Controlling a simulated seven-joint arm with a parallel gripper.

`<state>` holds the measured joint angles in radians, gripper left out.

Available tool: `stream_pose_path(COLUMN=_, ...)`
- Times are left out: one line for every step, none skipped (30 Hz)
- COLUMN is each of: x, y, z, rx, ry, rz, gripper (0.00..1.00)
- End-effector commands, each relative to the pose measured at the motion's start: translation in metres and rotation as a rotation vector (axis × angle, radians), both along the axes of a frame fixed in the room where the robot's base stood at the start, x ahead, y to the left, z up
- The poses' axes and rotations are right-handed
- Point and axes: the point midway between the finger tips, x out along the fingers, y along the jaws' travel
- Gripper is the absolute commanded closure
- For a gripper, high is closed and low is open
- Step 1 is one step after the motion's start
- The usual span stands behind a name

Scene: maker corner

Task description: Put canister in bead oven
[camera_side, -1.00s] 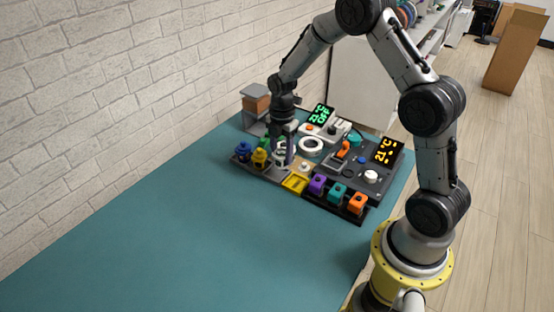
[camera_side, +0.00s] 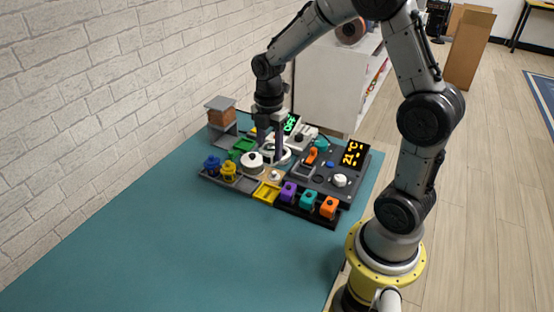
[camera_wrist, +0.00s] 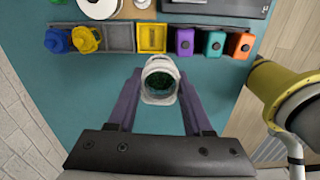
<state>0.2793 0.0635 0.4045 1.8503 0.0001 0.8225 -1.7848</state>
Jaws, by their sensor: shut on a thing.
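The canister (camera_wrist: 160,80) is a pale, clear-walled cup with dark green contents, between my fingers in the wrist view. My gripper (camera_wrist: 158,90) is shut on it. In the side view my gripper (camera_side: 271,150) is over the white ring (camera_side: 284,155), which looks like the bead oven's mouth. The fingers hide part of that ring and most of the canister there. I cannot tell how far above the ring it is. The green-lit display (camera_side: 291,123) stands behind. A white round piece with a dark knob (camera_side: 252,161) sits left of the ring.
Blue (camera_side: 212,165) and yellow pots (camera_side: 229,171) stand at the left of the front rack. A yellow tray (camera_side: 265,193) and purple, teal and orange blocks (camera_side: 328,207) continue it rightward. The front mat is clear.

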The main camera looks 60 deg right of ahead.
Motion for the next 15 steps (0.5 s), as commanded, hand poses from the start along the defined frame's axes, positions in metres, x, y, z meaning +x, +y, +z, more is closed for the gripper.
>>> stream_pose_path(x=0.016, y=-0.014, z=0.0, rx=0.0, ry=0.0, rz=-0.024, gripper=1.0)
stream_pose_path(x=0.024, y=-0.022, z=0.0, rx=0.0, ry=0.0, rz=-0.037, gripper=1.0)
stream_pose_path(x=0.035, y=-0.034, z=0.0, rx=0.0, ry=0.0, rz=-0.057, gripper=1.0)
stream_pose_path(x=0.042, y=-0.043, z=-0.001, rx=0.0, ry=0.001, rz=-0.073, gripper=1.0)
stream_pose_path(x=0.049, y=-0.053, z=-0.003, rx=0.0, ry=0.002, rz=-0.09, gripper=1.0)
stream_pose_path(x=0.058, y=-0.067, z=-0.005, rx=0.0, ry=0.002, rz=-0.113, gripper=1.0)
stream_pose_path(x=0.064, y=-0.078, z=-0.008, rx=0.0, ry=0.003, rz=-0.131, gripper=1.0)
stream_pose_path(x=0.069, y=-0.09, z=-0.011, rx=0.0, ry=0.003, rz=-0.15, gripper=1.0)
stream_pose_path(x=0.075, y=-0.105, z=-0.016, rx=0.001, ry=0.003, rz=-0.175, gripper=1.0)
stream_pose_path(x=0.078, y=-0.116, z=-0.02, rx=0.001, ry=0.004, rz=-0.193, gripper=1.0)
stream_pose_path(x=0.081, y=-0.126, z=-0.024, rx=0.001, ry=0.004, rz=-0.21, gripper=1.0)
stream_pose_path(x=0.083, y=-0.139, z=-0.03, rx=0.001, ry=0.004, rz=-0.23, gripper=1.0)
stream_pose_path(x=0.084, y=-0.148, z=-0.034, rx=0.001, ry=0.003, rz=-0.246, gripper=1.0)
stream_pose_path(x=0.084, y=-0.155, z=-0.038, rx=0.001, ry=0.004, rz=-0.258, gripper=1.0)
stream_pose_path(x=0.083, y=-0.164, z=-0.044, rx=0.002, ry=0.004, rz=-0.275, gripper=1.0)
